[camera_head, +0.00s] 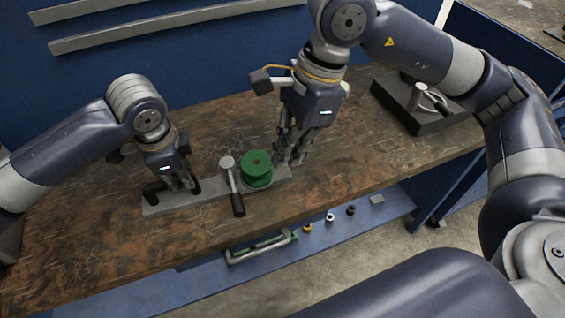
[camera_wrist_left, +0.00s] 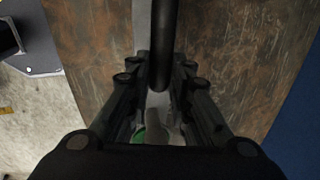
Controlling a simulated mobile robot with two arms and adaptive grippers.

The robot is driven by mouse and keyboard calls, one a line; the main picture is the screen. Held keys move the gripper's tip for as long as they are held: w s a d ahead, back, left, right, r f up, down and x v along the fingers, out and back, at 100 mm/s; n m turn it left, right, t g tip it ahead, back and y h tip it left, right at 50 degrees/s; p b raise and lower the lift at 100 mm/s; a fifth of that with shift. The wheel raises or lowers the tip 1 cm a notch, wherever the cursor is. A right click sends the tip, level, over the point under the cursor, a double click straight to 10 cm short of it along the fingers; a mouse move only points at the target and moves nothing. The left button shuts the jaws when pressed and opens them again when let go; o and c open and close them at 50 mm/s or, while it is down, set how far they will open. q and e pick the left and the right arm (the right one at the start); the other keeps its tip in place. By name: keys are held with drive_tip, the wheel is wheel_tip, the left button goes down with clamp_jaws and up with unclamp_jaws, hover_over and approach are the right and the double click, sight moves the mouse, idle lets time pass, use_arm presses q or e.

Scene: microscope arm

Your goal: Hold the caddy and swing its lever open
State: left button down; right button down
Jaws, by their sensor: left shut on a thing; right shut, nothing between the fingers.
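The caddy is a flat grey bar (camera_head: 208,190) on the wooden bench, with a black handle (camera_head: 153,193) at its left end. My left gripper (camera_head: 181,185) is shut on that black handle, which shows between the fingers in the left wrist view (camera_wrist_left: 162,45). The lever (camera_head: 235,187) stands near the bar's middle, with a grey round top and a black grip pointing toward the front edge. A green spool-like piece (camera_head: 257,168) sits just right of it. My right gripper (camera_head: 290,155) is shut and empty, low over the bar's right end, beside the green piece; its exact contact is unclear.
A dark block with a grey lever-like part (camera_head: 421,98) stands at the back right of the bench (camera_head: 345,150). A blue lower shelf (camera_head: 370,215) in front holds several small parts and a grey bar handle (camera_head: 262,248). Bare bench lies left of the caddy.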

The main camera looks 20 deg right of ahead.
idle(0.4)
use_arm(q)
drive_tip(key=c, duration=1.4)
unclamp_jaws()
drive_tip(key=shift+o, duration=0.2)
drive_tip(key=shift+r, duration=0.15)
